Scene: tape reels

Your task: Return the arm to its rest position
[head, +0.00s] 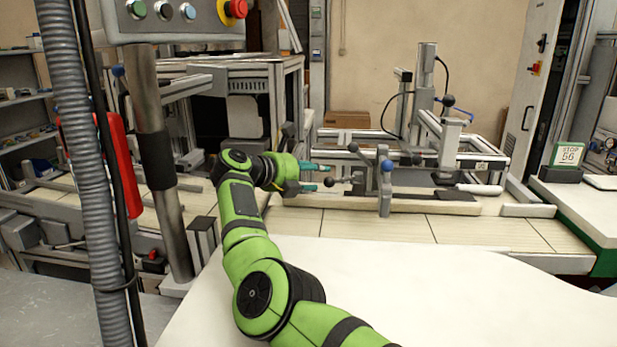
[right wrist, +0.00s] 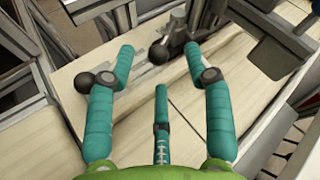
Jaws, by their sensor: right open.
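My right arm (head: 262,290) is green and reaches up from the bottom of the head view, over the white worktop. My right gripper (head: 322,178) has teal fingers that point right, towards a metal clamp fixture (head: 385,188) with ball-knob levers. In the right wrist view the gripper (right wrist: 158,62) is open, its fingers spread, with nothing held between them. Beyond the fingers are a black ball knob (right wrist: 158,54) and a metal bar. Another black knob (right wrist: 83,82) is beside the left finger. I cannot tell whether either touches. My left gripper is not in view.
A control box (head: 175,20) on a post, a grey hose (head: 75,150) and a red part (head: 115,165) stand at the left. A metal frame machine (head: 425,130) stands behind the fixture. A green-and-white sign (head: 569,155) is at the right. The white worktop (head: 460,290) is clear.

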